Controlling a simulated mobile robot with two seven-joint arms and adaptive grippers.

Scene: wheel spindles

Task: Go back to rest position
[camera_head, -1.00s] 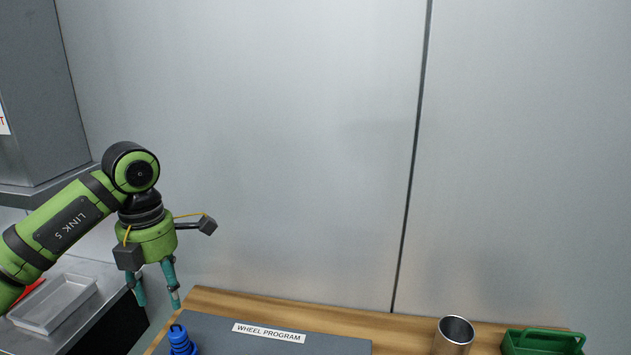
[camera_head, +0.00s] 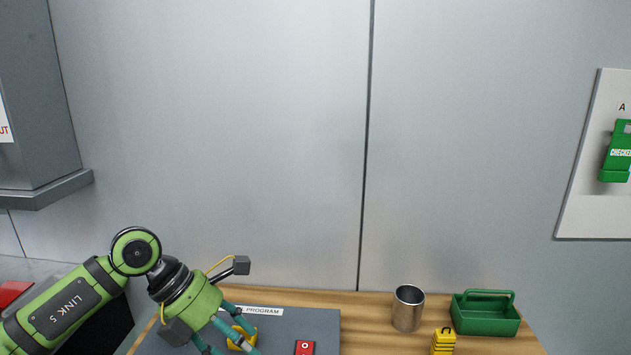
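My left gripper (camera_head: 233,349) reaches in from the left over the grey board, tilted down to the right. Its teal fingers are spread apart, with the tips near the bottom edge of the picture. A yellow piece (camera_head: 243,331) shows beside and partly behind the fingers; I see nothing clamped between them. The grey board (camera_head: 322,325) carries a "WHEEL PROGRAM" label (camera_head: 263,311), partly covered by my gripper. My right arm and gripper are not in view.
A metal cup (camera_head: 408,309), a yellow ribbed piece (camera_head: 443,342) and a green tray with a handle (camera_head: 486,320) stand on the wooden table (camera_head: 367,330). A wall panel with a green device (camera_head: 616,152) is at right.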

